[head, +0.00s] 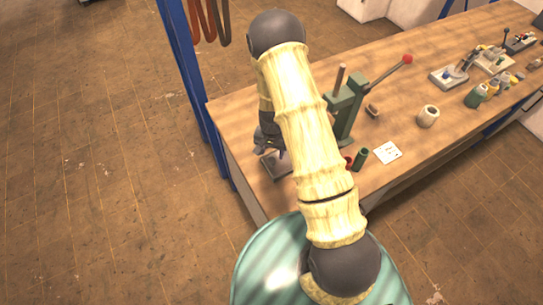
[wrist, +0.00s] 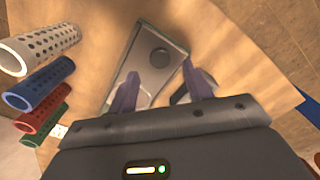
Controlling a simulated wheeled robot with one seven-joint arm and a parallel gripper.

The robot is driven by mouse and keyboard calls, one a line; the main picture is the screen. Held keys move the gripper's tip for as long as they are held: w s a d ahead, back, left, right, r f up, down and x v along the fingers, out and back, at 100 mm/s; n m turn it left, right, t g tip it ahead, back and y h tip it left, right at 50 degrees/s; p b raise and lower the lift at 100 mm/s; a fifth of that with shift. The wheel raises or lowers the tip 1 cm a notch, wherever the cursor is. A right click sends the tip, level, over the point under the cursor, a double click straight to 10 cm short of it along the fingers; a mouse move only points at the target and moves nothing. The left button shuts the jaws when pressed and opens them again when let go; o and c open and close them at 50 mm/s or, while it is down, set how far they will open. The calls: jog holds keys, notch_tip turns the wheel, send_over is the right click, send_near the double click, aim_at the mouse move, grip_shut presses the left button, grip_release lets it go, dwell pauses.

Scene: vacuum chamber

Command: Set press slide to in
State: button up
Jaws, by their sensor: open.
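The green arbor press (head: 345,108) stands on the workbench, with a long lever ending in a red knob (head: 407,59). Its grey base plate (head: 277,166) shows below my gripper (head: 271,146), and my arm hides part of the press. In the wrist view, a grey metal plate with a green edge (wrist: 128,68) bears a dark round disc (wrist: 158,57). My gripper (wrist: 163,88) is open over this plate, its two fingers apart with nothing held between them. A small dark and light part (wrist: 180,95) shows beside the right finger. I cannot tell which part is the slide.
Perforated tubes in white (wrist: 40,48), blue (wrist: 40,82), red (wrist: 45,110) and green lie left of the plate. A white card (head: 387,152) and a pale ring (head: 428,116) lie on the bench. A blue post (head: 185,70) rises near the bench's left corner.

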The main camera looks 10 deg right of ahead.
aim_at(272, 160)
jog(key=shift+f+p, duration=0.65)
jog(key=shift+f, duration=1.65)
jog(key=shift+c, duration=0.4)
grip_shut()
